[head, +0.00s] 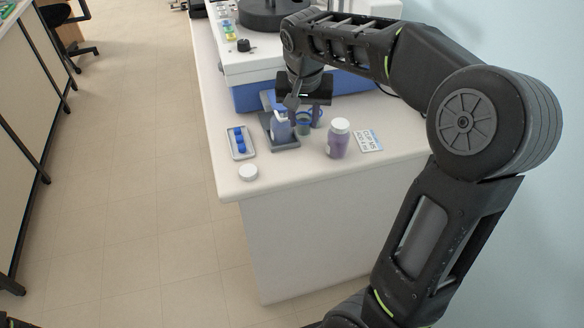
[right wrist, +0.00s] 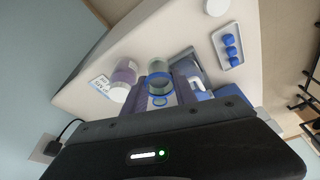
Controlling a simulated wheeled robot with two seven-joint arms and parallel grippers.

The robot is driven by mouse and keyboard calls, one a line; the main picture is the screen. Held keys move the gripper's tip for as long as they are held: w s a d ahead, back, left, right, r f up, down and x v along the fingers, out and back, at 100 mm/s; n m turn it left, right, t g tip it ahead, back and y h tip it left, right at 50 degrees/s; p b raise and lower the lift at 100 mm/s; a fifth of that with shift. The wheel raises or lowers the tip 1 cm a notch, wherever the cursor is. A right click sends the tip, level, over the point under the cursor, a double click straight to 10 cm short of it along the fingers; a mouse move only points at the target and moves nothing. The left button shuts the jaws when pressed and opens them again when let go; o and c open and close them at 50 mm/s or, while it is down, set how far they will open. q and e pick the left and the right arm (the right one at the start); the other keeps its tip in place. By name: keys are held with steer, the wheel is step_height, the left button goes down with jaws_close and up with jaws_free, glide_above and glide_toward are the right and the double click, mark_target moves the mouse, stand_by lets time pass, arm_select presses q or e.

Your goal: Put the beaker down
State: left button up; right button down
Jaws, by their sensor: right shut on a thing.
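The beaker (head: 304,127) is a small clear vessel with a blue rim and a greenish tint. My right gripper (head: 305,117) comes down from above and is shut on it, one finger on each side. In the right wrist view the beaker (right wrist: 158,72) stands out between the two fingers. It looks upright and low over the counter (head: 222,180); I cannot tell whether its base touches. The gripper hides part of it. My left gripper is not in view.
A purple jar (head: 337,143) and a card (head: 369,141) are to the right. A tray with blue pieces (head: 240,154) and a white cap (head: 248,172) are left. A blue-white machine (head: 250,97) stands behind.

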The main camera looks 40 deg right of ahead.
steer(key=shift+f, duration=0.1)
steer(key=shift+f+p, duration=0.35)
steer(key=shift+f, duration=2.7)
steer(key=shift+f, duration=1.85)
steer(key=shift+f, duration=0.15)
steer(key=c, duration=1)
jaws_free()
